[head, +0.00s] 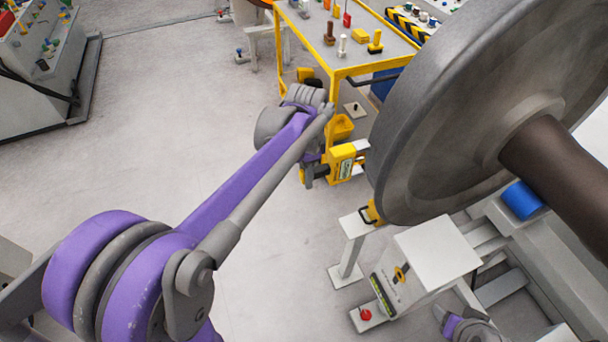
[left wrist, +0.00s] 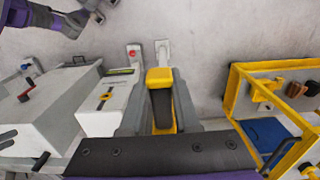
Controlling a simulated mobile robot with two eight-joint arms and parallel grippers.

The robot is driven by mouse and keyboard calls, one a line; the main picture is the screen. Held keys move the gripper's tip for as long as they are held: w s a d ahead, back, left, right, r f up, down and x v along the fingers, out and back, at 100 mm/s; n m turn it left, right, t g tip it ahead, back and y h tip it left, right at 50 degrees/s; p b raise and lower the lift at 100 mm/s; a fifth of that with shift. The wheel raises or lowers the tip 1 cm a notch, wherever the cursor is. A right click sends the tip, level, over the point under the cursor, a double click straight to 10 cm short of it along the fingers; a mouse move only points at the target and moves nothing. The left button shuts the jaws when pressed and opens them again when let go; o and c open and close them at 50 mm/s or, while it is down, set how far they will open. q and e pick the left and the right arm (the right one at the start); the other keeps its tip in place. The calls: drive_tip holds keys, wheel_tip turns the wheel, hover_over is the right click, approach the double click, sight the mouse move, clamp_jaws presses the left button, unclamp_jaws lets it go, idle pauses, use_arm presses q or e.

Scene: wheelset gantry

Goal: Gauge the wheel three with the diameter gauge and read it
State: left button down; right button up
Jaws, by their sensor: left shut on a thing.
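The diameter gauge (head: 342,166) is a yellow block with a small pale display panel and a light grey end. My left gripper (head: 318,168) is shut on it, left of the big grey wheel (head: 440,120). The gauge's light end is close to the wheel's rim in the head view; I cannot tell whether they touch. No number shows on the wheel, and the reading is too small to make out. In the left wrist view, the gauge's yellow and black body (left wrist: 161,75) sits between the grey fingers. Part of my right arm (head: 470,328) shows at the bottom; its fingers are unclear.
A dark axle (head: 560,170) runs from the wheel. A yellow piece with a dark handle (head: 372,213) is by the wheel's lower rim, above a white post (head: 350,250). A white box (head: 435,250) stands below.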

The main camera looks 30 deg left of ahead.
sight(318, 169)
use_arm(q)
drive_tip(key=shift+w+d, duration=1)
drive_tip(key=shift+w, duration=0.15)
idle(0.4)
drive_tip(key=shift+s+a, duration=0.1)
drive_tip(key=shift+a, duration=0.05)
idle(0.6)
drive_tip(key=s+a, duration=0.5)
drive_tip(key=s, duration=0.1)
drive_tip(key=shift+s+a, duration=0.3)
drive_tip(key=shift+s, duration=0.05)
idle(0.8)
idle(0.5)
